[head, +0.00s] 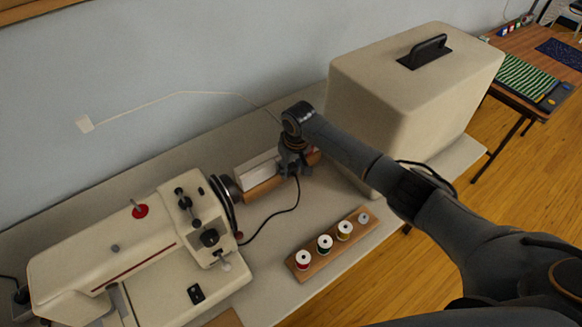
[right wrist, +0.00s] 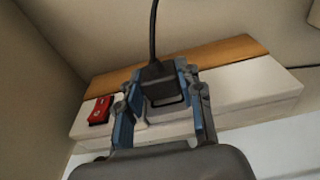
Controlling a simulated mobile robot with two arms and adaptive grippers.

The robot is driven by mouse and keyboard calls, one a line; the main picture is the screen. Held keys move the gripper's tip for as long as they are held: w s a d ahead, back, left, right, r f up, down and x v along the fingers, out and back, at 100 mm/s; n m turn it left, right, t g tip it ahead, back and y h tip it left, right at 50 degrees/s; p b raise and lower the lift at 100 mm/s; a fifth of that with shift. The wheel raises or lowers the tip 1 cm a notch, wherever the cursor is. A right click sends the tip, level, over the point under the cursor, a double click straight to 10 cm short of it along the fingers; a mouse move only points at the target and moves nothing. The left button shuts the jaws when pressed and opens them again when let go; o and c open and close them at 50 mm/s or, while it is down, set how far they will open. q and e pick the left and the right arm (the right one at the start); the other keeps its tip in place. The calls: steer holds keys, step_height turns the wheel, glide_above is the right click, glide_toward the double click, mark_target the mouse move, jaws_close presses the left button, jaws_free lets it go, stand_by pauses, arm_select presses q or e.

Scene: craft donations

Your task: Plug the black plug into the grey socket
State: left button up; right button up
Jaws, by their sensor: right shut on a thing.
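My right gripper (head: 293,168) is over the right part of a white power strip (head: 256,169). In the right wrist view its two blue-lined fingers (right wrist: 163,105) are shut on the black plug (right wrist: 157,82), with the black cord running up out of it. The plug is in front of or against the strip (right wrist: 250,85); I cannot tell whether it is seated. A red switch (right wrist: 100,110) is on the strip's left end in that view. My left gripper is not in view.
A cream sewing machine (head: 125,255) stands at left, with the cord running toward it. A large beige case (head: 390,100) stands close to the right of the gripper. A wooden spool rack (head: 325,250) is in front. A wooden board (right wrist: 200,55) runs along the strip.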

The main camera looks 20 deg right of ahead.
steer(key=shift+w+a+b, duration=0.2)
steer(key=shift+w+b, duration=0.35)
steer(key=shift+w, duration=0.05)
steer(key=o, duration=1.1)
steer(key=shift+r, duration=0.2)
steer(key=r, duration=0.3)
steer(key=s+r, duration=0.1)
steer(key=r, duration=0.7)
steer(key=shift+s+d+r, duration=0.25)
steer(key=shift+s+d, duration=0.05)
steer(key=shift+s, duration=0.05)
